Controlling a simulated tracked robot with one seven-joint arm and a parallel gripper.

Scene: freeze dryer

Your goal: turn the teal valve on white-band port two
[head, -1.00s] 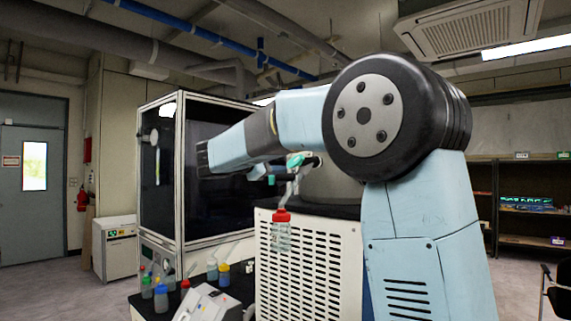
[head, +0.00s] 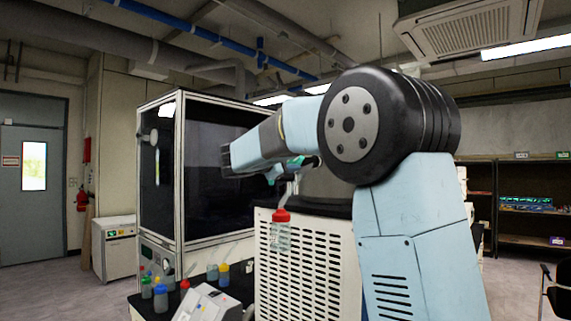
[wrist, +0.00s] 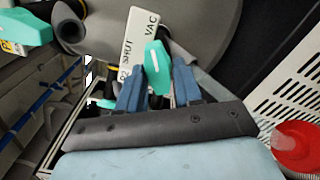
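A teal valve handle (wrist: 157,66) stands between the two blue fingers of my gripper (wrist: 159,88) in the wrist view. The fingers are apart, one on each side of the handle; whether they touch it I cannot tell. Behind it is a white label plate (wrist: 138,40) reading "VAC" and "SHUT"; its lower mark is partly hidden. A second teal handle (wrist: 25,28) is at the upper left. In the head view a teal handle (head: 273,174) shows under my arm, and my gripper is hidden. I cannot make out a white band.
A red-capped clear bottle (head: 281,230) hangs by the port in front of the white vented cabinet (head: 310,262); its red cap also shows in the wrist view (wrist: 298,146). The glass-fronted chamber (head: 210,140) stands left. Several small bottles (head: 160,297) stand on the bench.

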